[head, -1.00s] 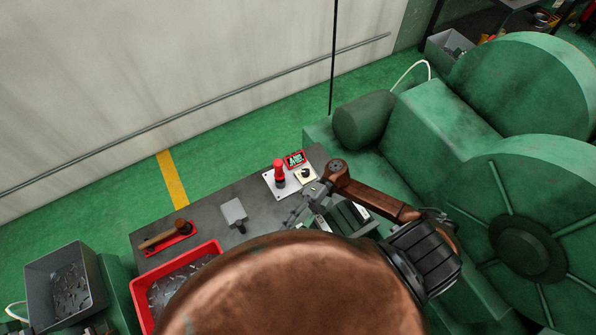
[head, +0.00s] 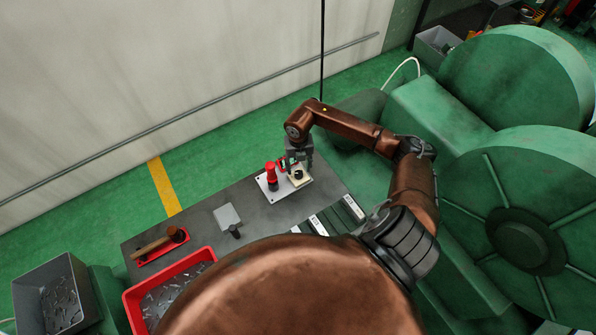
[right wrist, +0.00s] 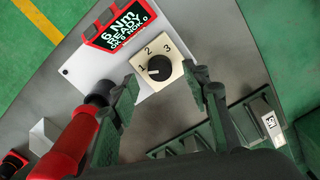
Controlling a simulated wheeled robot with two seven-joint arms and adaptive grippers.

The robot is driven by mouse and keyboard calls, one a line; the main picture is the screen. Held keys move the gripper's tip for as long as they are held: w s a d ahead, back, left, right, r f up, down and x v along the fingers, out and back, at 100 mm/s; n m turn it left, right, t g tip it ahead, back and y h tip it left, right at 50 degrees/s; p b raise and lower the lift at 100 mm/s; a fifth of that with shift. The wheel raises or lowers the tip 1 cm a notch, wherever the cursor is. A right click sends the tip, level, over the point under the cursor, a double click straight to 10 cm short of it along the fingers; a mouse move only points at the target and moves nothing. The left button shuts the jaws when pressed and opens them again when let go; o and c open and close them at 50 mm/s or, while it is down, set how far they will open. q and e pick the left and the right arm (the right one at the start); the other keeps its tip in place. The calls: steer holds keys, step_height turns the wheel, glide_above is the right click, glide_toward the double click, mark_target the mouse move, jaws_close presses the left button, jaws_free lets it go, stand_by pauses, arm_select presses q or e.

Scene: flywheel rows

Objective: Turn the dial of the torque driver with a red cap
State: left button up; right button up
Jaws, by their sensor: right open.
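The torque driver with a red cap (head: 271,174) stands on a white plate (head: 268,193) on the grey bench; its red body also shows at lower left in the right wrist view (right wrist: 72,142). The dial (right wrist: 159,67) is a black knob on a cream square marked 1, 2, 3. Its white mark seems to point left, near the 1. In the head view the dial (head: 298,175) sits right of the driver. My right gripper (right wrist: 163,80) is open, pointing down, one finger on each side of the dial, with gaps between. Whether the fingertips reach knob height is unclear. My left gripper is out of view.
A red display (right wrist: 120,25) reading 6 Nm READY stands behind the dial. Green slotted blocks (head: 335,215) lie to the right. Large green machines (head: 520,85) stand at right.

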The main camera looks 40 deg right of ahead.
mark_target(299, 173)
steer(key=shift+f, duration=1.8)
steer(key=shift+c, duration=0.7)
steer(key=c, duration=1)
steer(key=shift+m, duration=0.4)
steer(key=m+p, duration=0.1)
steer(key=m, duration=0.3)
steer(key=shift+r+m, duration=0.1)
steer(key=shift+m, duration=0.3)
steer(key=m+p, duration=0.2)
steer(key=m, duration=0.4)
